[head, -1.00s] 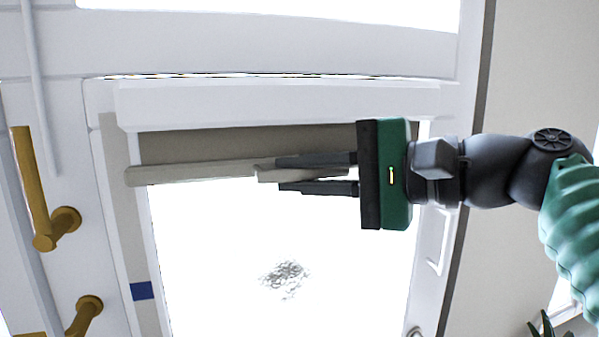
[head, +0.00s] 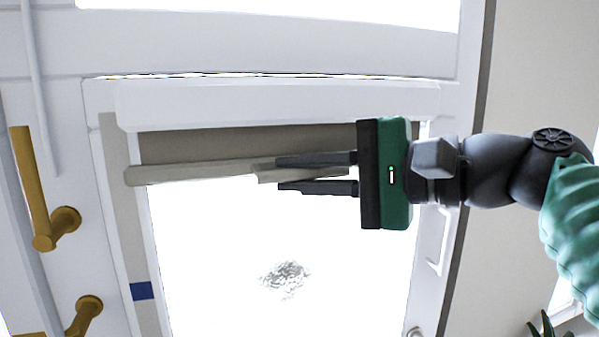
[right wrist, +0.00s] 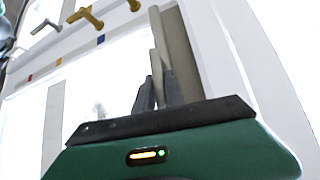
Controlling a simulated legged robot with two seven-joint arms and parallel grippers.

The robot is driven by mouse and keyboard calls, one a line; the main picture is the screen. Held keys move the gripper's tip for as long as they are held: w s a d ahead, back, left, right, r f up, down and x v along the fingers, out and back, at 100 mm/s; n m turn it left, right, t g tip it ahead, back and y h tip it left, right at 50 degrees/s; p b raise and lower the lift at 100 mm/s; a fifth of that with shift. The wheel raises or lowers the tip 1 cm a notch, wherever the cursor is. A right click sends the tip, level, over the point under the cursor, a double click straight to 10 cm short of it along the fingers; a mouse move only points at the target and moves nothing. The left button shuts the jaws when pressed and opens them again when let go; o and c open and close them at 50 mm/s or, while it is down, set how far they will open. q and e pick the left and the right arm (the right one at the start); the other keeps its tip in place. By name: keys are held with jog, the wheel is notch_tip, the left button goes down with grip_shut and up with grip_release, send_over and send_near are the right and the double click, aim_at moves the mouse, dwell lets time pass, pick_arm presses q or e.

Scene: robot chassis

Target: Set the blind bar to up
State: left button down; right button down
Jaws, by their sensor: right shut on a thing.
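The blind bar (head: 190,173) is a long beige-grey bar across the upper part of the bright window, at the lower edge of the short grey blind (head: 230,142). My right gripper (head: 279,174) comes in from the right and is shut on the bar's thicker middle part, one finger above and one below. In the right wrist view the bar (right wrist: 155,35) runs up and away from between the two dark fingers (right wrist: 155,88). The bar's right part is hidden behind my gripper. My left gripper is not in view.
A white window frame (head: 280,103) surrounds the blind. A brass handle (head: 32,185) stands out at the left. A small blue square (head: 142,291) is on the left side strip.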

jog(key=shift+r, duration=0.1)
notch_tip(320, 180, up, 3)
jog(key=p, duration=0.2)
jog(key=shift+p, duration=0.3)
jog(key=shift+s, duration=0.1)
jog(key=c, duration=1.4)
grip_release()
jog(key=shift+c, duration=0.2)
jog(key=shift+o, duration=0.2)
jog(key=shift+d, duration=0.1)
